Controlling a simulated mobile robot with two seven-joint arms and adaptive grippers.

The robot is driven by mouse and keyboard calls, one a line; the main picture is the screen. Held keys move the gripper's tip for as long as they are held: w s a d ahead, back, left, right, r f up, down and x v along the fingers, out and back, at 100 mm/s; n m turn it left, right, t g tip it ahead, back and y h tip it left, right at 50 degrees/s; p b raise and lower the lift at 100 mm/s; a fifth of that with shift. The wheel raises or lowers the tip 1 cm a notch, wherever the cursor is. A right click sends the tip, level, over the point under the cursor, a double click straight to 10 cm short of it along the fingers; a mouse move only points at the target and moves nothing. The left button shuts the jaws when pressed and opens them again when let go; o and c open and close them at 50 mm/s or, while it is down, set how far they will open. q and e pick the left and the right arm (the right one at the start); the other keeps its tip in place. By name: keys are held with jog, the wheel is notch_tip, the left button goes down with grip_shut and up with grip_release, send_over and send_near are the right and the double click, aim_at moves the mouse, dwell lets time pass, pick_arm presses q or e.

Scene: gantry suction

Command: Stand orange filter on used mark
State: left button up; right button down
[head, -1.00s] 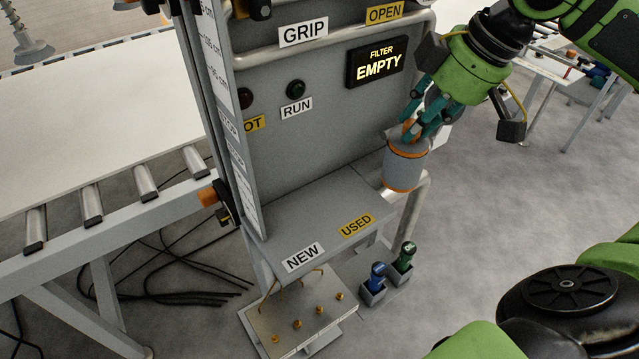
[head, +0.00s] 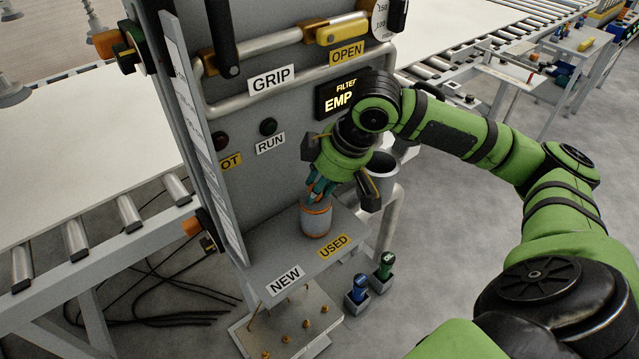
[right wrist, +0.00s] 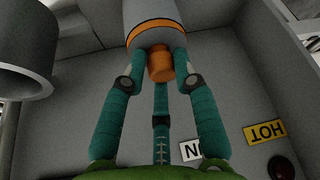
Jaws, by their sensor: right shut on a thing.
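The orange filter (head: 316,220), a grey cylinder with orange bands, is upright over the grey shelf (head: 290,245), just behind the yellow USED label (head: 332,247). I cannot tell if its base touches the shelf. My right gripper (head: 318,194) is above it, with teal fingers shut on its top. In the right wrist view the fingers close around the filter's orange knob (right wrist: 160,66), and its grey body (right wrist: 152,14) is cut off by the top edge. The shelf also bears a white NEW label (head: 285,280). My left gripper is out of view.
An open grey cylinder (head: 382,180) stands right of the shelf, beside my right wrist. The upright panel with the FILTER display (head: 338,98) rises behind. Below the shelf are a plate with brass pegs (head: 285,338) and blue and green bottles (head: 358,287) in holders.

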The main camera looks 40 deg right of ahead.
jog(key=shift+f, duration=0.4)
jog(key=c, duration=1)
grip_release()
jog(key=shift+o, duration=0.2)
jog(key=shift+r, duration=0.35)
jog(key=v, duration=1.1)
jog(key=shift+s+r, duration=0.2)
jog(key=shift+r, duration=0.1)
jog(key=shift+f, duration=0.1)
